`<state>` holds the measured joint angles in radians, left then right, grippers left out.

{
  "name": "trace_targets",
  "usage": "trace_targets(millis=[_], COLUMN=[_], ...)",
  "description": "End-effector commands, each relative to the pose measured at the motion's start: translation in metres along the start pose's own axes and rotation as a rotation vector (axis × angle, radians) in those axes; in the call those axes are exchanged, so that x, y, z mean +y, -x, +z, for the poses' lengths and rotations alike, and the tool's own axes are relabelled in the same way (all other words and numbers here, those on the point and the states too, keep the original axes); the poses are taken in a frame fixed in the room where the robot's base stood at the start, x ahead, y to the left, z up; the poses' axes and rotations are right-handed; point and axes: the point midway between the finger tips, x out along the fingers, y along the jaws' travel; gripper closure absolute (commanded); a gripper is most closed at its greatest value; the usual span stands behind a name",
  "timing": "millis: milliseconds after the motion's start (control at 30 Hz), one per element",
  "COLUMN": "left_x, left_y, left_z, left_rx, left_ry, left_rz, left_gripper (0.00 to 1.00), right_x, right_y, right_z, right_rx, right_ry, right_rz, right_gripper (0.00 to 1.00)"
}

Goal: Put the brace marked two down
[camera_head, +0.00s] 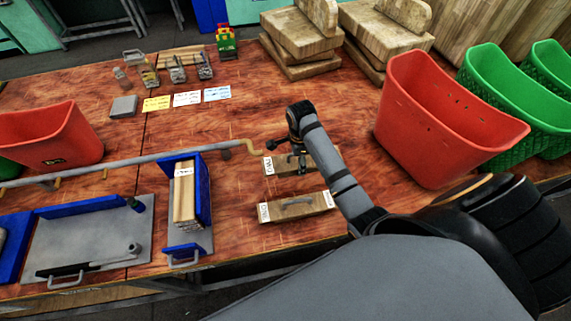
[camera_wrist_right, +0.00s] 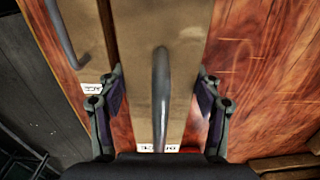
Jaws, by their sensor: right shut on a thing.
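Two wooden braces with metal handles and white end labels lie side by side near the table's front edge. My right gripper (camera_head: 297,148) is over the farther brace (camera_head: 318,160), with one finger on each long side of it. In the wrist view the fingers (camera_wrist_right: 160,95) close on this brace (camera_wrist_right: 140,65), with its handle (camera_wrist_right: 160,90) between them. The label reading is too small to be sure of. The nearer brace (camera_head: 300,206) also shows at left in the wrist view (camera_wrist_right: 92,35). I cannot tell if the held brace touches the table. My left gripper is not in view.
A blue press (camera_head: 202,190) holding wood stands left of the braces, beside a grey plate (camera_head: 80,235). A grey bar (camera_head: 130,163) runs behind them. A red bin (camera_head: 440,120) stands right. Cards (camera_head: 187,99) and small clamps (camera_head: 177,70) lie behind.

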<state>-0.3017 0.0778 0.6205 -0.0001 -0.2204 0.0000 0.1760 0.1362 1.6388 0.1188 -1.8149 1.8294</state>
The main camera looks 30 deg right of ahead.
Motion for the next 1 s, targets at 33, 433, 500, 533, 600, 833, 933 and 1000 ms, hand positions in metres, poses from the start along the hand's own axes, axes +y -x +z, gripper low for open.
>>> trace_targets(millis=[33,433,500,533,600,833,933,1000], left_x=[-0.001,-0.001,-0.002,-0.002,-0.002,-0.002,-0.002,-0.002], left_y=[0.004,0.004,0.004,0.004,0.004,0.003,0.003,0.003], left_z=[-0.002,-0.003,-0.003,-0.003,-0.003,-0.001,-0.001,-0.001], left_rx=[0.003,0.004,0.004,0.004,0.003,0.001,0.001,0.001], left_ry=[0.0,0.0,0.0,0.0,-0.001,-0.001,-0.001,-0.001], left_rz=[0.0,-0.001,-0.001,-0.002,-0.002,-0.003,-0.003,-0.003], left_gripper=[0.63,0.63,0.63,0.63,0.63,0.63,0.63,0.63], right_x=[-0.007,-0.037,-0.038,-0.038,-0.039,-0.043,-0.044,-0.044], right_y=[-0.001,-0.051,-0.053,-0.053,-0.054,-0.086,-0.093,-0.093], right_z=[0.008,0.035,0.035,0.035,0.036,0.041,0.041,0.041], right_rx=[-0.004,0.0,0.0,0.0,0.0,0.001,0.0,0.0], right_ry=[0.001,0.002,0.001,0.001,0.001,0.002,0.002,0.002], right_rz=[0.001,0.0,-0.002,-0.002,-0.001,0.001,-0.001,-0.002], right_gripper=[0.98,0.98,0.98,0.98,0.98,0.98,0.98,0.98])
